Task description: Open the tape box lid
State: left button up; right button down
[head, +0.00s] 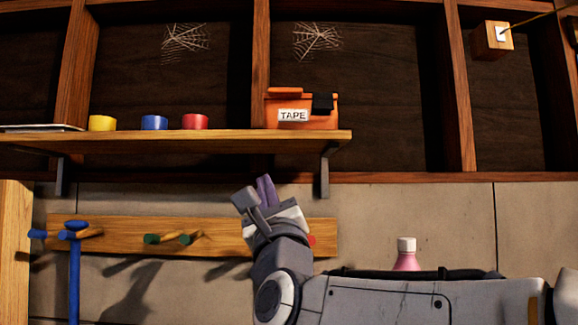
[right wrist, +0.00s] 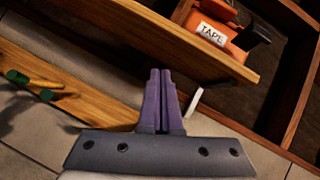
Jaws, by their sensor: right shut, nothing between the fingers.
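The orange tape box (head: 318,119) with a white TAPE label stands at the right end of the wooden shelf (head: 225,142). A dark block sits at its upper right and an orange raised part at its upper left; I cannot tell whether the lid is open. In the right wrist view the box (right wrist: 232,46) is at the top, tilted. My right gripper (head: 266,190) is below the shelf, apart from the box, in front of the peg rail. Its purple fingers (right wrist: 161,75) are together with nothing between them. My left gripper is not in view.
Yellow (head: 102,123), blue (head: 154,122) and red (head: 195,121) tape rolls stand on the shelf left of the box. A shelf bracket (head: 324,175) hangs right of my gripper. A blue hammer (head: 75,260) hangs on the peg rail (head: 120,228). A pink bottle (head: 406,260) stands lower right.

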jog(key=s+d+r+m+t+h, duration=0.2)
jog(key=d+r+m+t+h, duration=0.15)
jog(key=r+m+h, duration=0.35)
jog(key=m+y+p, duration=0.1)
jog(key=p, duration=0.7)
send_near(288, 95)
jog(key=w, duration=0.2)
jog(key=w+r, duration=0.1)
jog(key=w, duration=0.1)
notch_tip(288, 95, up, 2)
jog(key=shift+r+p, duration=0.1)
jog(key=shift+p, duration=0.6)
jog(key=shift+r+p, duration=0.55)
jog(key=shift+r, duration=0.05)
